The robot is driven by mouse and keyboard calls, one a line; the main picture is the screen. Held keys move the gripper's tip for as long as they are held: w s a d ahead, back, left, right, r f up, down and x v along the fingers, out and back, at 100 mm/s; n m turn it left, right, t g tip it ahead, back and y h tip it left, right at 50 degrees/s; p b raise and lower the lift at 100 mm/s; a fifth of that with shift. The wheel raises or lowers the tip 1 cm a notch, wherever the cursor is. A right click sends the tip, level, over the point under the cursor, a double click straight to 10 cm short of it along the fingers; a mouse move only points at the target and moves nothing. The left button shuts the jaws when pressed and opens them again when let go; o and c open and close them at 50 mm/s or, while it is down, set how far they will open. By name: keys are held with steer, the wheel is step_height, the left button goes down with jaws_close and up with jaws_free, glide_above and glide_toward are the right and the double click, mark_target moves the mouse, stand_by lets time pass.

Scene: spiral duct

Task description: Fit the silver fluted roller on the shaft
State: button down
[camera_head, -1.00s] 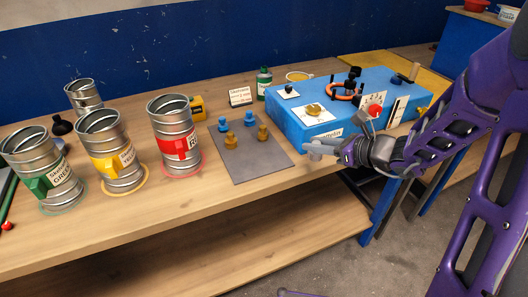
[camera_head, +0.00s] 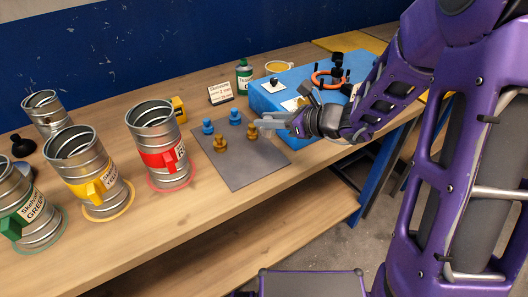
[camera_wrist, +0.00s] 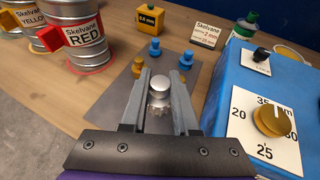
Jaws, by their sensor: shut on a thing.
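My gripper (camera_wrist: 158,105) is shut on a silver fluted roller (camera_wrist: 159,85), which shows between the two fingers in the wrist view, with a smooth round top and a toothed part below. In the head view my gripper (camera_head: 266,125) is over the right part of the grey mat (camera_head: 240,170), close to the blue box (camera_head: 265,98). The roller is too small to make out there. I cannot tell for certain which part is the shaft. The blue box carries several fittings, among them an orange ring with black posts (camera_head: 330,78) and a brass knob on a dial card (camera_wrist: 272,120).
Blue pegs (camera_head: 208,126) and yellow pegs (camera_head: 221,143) stand on the mat near my gripper. Metal cans with red (camera_head: 158,145), yellow (camera_head: 85,170) and green (camera_head: 25,215) labels stand to the left. A green bottle (camera_head: 244,76) and a small sign (camera_head: 221,93) stand behind.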

step_height(320, 180, down, 9)
steer(key=shift+r+b, duration=0.1)
steer(key=shift+b, duration=0.5)
steer(key=shift+f, duration=0.3)
steer(key=c, duration=0.7)
jaws_free()
steer(key=shift+r, duration=0.1)
steer(key=shift+r, duration=0.25)
steer(key=v, duration=1.2)
steer(key=shift+p, duration=0.35)
